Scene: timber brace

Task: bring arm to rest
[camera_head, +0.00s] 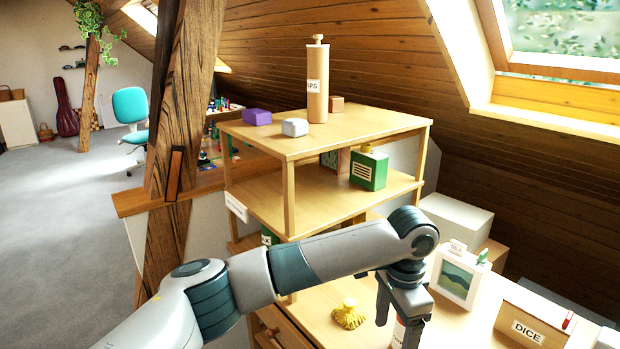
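My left arm (325,257) comes in from the lower left and stretches across the front of the shelf unit. Its gripper (398,312) points down over the lower wooden surface. The fingers look apart. A white labelled item (398,334) with some red shows between or behind them, cut off by the frame's bottom edge. I cannot tell whether the fingers touch it. My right gripper is not in view.
The wooden shelf unit (290,200) stands close behind my arm. It carries a tall wooden cylinder (317,85), a purple block (257,117) and a green box (369,170). A yellow ridged object (348,315), a picture frame (457,277) and a DICE box (530,322) stand near the gripper.

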